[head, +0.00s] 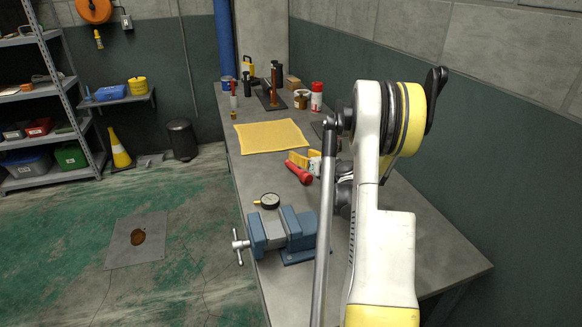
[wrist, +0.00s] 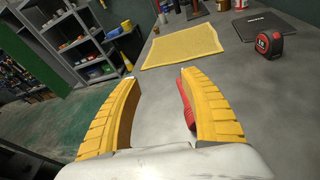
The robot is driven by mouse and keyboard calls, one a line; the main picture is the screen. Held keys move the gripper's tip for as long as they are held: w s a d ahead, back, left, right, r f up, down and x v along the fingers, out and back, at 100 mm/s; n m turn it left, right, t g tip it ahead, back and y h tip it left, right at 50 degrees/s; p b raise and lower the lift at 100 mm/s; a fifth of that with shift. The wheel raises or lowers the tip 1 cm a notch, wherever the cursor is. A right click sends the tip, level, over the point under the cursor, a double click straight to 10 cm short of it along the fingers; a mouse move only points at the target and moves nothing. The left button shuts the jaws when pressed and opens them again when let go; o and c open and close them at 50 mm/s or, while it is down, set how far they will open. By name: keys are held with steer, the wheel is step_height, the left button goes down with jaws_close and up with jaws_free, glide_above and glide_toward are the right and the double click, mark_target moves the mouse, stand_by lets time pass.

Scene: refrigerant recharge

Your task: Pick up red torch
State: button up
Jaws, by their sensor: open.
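The red torch (head: 299,172) lies on the workbench, with its wide head toward the left and its body running toward my arm. In the wrist view the torch (wrist: 187,104) shows beside the right finger, which hides much of it. In the head view my gripper (head: 304,157) is near the torch, partly hidden by my arm. I cannot tell whether a finger touches the torch.
A yellow cloth (head: 271,136) lies beyond the torch. A red-black tape measure (wrist: 268,45) and a dark flat case (wrist: 262,24) lie to the right. Bottles and cans (head: 316,96) stand farther back.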

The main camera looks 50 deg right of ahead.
steer(key=n+g, duration=0.1)
steer(key=n, duration=0.1)
glide_toward(304, 172)
steer(key=w, duration=0.1)
steer(key=w+d, duration=0.1)
steer(key=w, duration=0.1)
steer(key=shift+w+d+f+y, duration=0.1)
steer(key=shift+d+y, duration=0.05)
steer(key=shift+y, duration=0.15)
steer(key=shift+g, duration=0.3)
steer(key=b+x, duration=0.1)
steer(key=x, duration=0.4)
steer(key=shift+f, duration=0.15)
steer(key=b+x, duration=0.1)
steer(key=x, duration=0.1)
steer(key=b+x, duration=0.1)
steer(key=x, duration=0.2)
steer(key=shift+w+f, duration=0.15)
steer(key=shift+f, duration=0.2)
steer(key=shift+r, duration=0.15)
jaws_close()
